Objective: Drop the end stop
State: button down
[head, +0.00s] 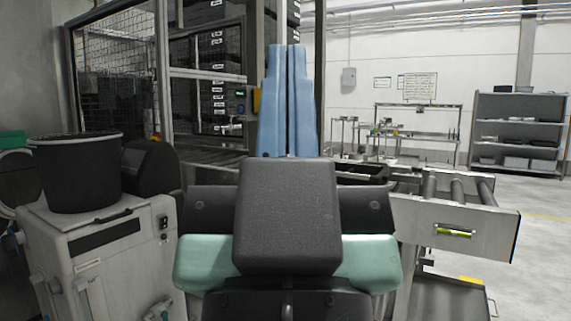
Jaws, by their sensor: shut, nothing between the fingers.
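I cannot pick out the end stop with certainty. A roller conveyor runs in from the middle to the right, with a few grey rollers (458,192) showing on top. A pale metal plate (480,215) closes its near side and carries a small yellow-green strip (454,233). The conveyor's left part is hidden behind the dark and teal parts of my own body in the foreground. My gripper does not show in this view.
A grey cabinet (100,255) with a black bucket (75,172) on it stands at left. Shelves (520,130) stand at the back right. The floor (545,250) at far right is clear.

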notch_tip(320, 180, up, 26)
jog(key=p, duration=2.3)
jog(key=shift+f, duration=0.1)
